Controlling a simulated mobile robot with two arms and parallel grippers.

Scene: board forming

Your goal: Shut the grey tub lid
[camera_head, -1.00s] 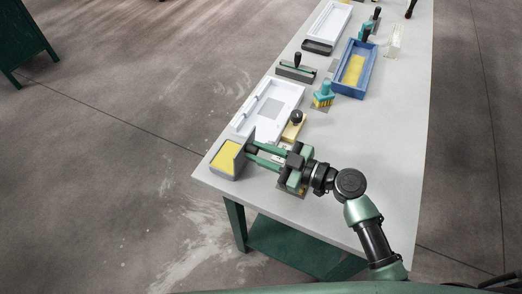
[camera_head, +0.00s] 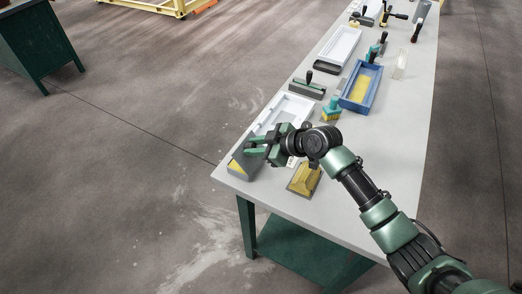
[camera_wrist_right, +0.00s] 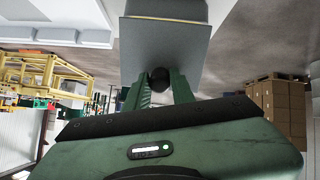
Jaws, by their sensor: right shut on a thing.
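The grey tub (camera_head: 233,174) stands at the near left corner of the table, with some yellow contents (camera_head: 235,166) still showing. Its grey lid (camera_head: 246,161) leans over the tub, partly closed. In the right wrist view the lid (camera_wrist_right: 163,48) is a flat grey panel with a black knob (camera_wrist_right: 159,77) between my green fingers. My right gripper (camera_head: 255,147) is shut on this knob; it also shows in the right wrist view (camera_wrist_right: 160,82). The gripper hides part of the lid in the head view. My left gripper is not in view.
A white tray (camera_head: 262,128) lies just behind the tub. A yellow-topped block (camera_head: 304,181) is beneath my right arm. A green brush (camera_head: 331,108), a black-handled tool (camera_head: 308,86) and a blue tray (camera_head: 346,101) stand farther back. The table's right side is mostly bare.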

